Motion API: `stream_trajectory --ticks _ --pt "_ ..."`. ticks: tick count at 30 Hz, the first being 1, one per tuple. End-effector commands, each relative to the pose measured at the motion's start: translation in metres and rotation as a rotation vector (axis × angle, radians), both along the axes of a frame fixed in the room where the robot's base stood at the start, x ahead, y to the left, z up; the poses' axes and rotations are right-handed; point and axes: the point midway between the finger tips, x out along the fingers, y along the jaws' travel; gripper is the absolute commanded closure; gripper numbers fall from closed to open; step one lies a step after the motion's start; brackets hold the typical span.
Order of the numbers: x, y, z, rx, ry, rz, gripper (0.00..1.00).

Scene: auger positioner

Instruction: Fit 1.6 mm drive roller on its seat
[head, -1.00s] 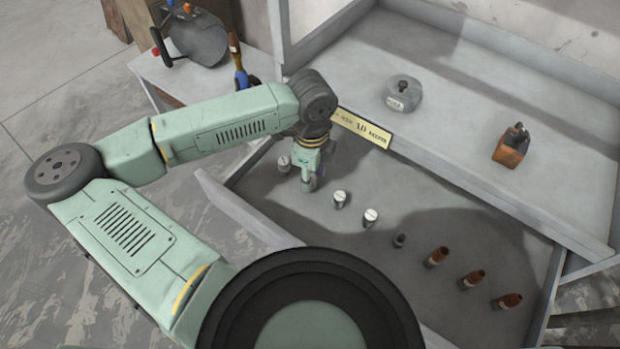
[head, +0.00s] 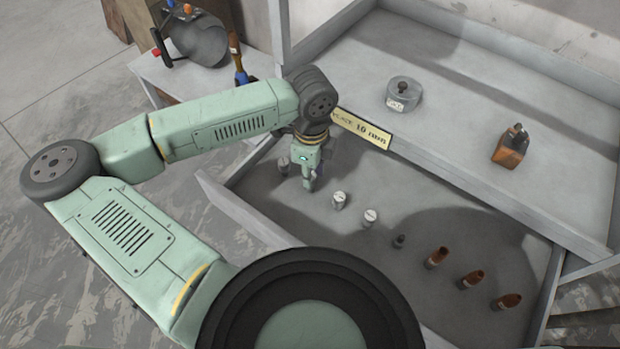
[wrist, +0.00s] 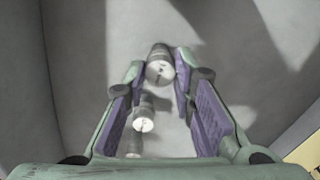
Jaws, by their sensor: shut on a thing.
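My gripper (head: 309,184) reaches down into the grey drawer-like tray (head: 250,212). In the head view the fingers largely hide this piece. Similar white-topped cylinders stand in the tray, one left of the gripper (head: 284,165) and two to its right, a nearer one (head: 340,199) and a farther one (head: 371,217). I cannot read any size marking on them. I cannot make out the roller's seat.
A yellow plate (head: 362,129) sits on the upper shelf's edge. A round grey weight (head: 404,93) and an orange-brown block (head: 511,146) stand on that shelf. A side table (head: 200,75) holds a machine.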

Motion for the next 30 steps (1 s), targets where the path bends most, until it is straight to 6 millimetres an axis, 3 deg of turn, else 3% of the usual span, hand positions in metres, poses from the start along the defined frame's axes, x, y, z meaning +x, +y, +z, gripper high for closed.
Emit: stream_trajectory --ticks 30 --pt "0.000 0.000 0.042 0.001 0.001 0.000 1.00"
